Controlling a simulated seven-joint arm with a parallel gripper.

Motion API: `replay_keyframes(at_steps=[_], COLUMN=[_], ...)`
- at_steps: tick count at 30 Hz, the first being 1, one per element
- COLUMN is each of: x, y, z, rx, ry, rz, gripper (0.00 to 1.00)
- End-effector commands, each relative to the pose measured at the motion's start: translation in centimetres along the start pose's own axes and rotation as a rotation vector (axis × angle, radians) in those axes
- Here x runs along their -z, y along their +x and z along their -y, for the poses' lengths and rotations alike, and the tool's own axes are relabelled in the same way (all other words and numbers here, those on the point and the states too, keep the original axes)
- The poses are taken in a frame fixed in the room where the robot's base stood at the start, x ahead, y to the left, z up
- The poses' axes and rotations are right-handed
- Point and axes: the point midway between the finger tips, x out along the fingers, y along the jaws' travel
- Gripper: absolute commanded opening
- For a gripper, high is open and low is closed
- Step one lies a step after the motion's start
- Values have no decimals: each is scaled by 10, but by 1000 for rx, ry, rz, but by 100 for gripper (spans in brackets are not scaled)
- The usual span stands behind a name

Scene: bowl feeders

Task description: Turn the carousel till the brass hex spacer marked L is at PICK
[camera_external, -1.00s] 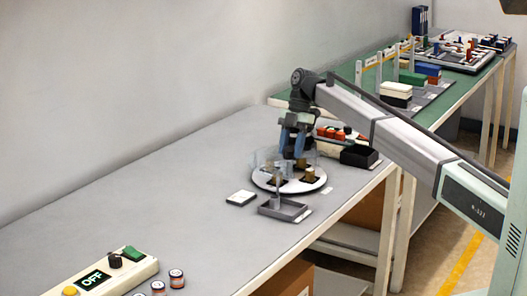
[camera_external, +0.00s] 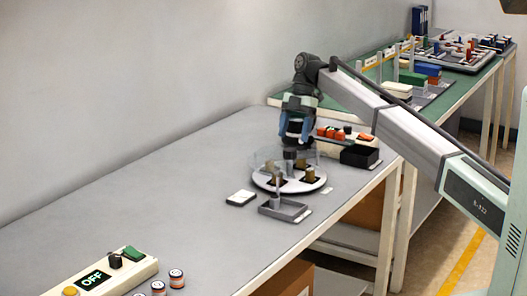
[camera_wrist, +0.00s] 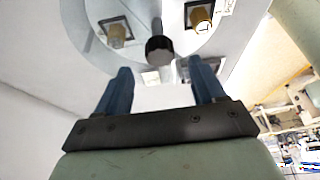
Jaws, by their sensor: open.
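The carousel is a white disc (camera_external: 262,184) with a clear guard, brass spacers on dark square pads and a dark central knob (camera_external: 290,154). One brass spacer (camera_external: 310,174) stands at its right front. In the wrist view, two brass spacers (camera_wrist: 115,35) (camera_wrist: 201,21) show beyond the knob (camera_wrist: 160,49). No letter on them is readable, so I cannot tell which is L or where PICK is. My gripper (camera_external: 295,138) is open above the carousel. In the wrist view, its blue fingers (camera_wrist: 160,67) are apart, with the knob ahead between them and nothing held.
A grey tray (camera_external: 284,211) with a post stands in front of the carousel, and a white pad (camera_external: 241,198) lies left of it. A black bin (camera_external: 360,156) and a rack of red-orange parts (camera_external: 336,133) stand behind right. An OFF switch box (camera_external: 100,277) is at front left.

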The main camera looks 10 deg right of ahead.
Motion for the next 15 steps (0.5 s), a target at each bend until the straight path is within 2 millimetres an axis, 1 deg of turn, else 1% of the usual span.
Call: replay_keyframes(at_steps=[1, 3, 9, 15], x=[-1, -1, 0, 0], y=[-12, -26, -61, -82], z=[-2, -2, -2, -1], rx=[-2, -3, -2, -1], ry=[0, 0, -1, -1], rz=[1, 1, 1, 0], gripper=[69, 69, 69, 69])
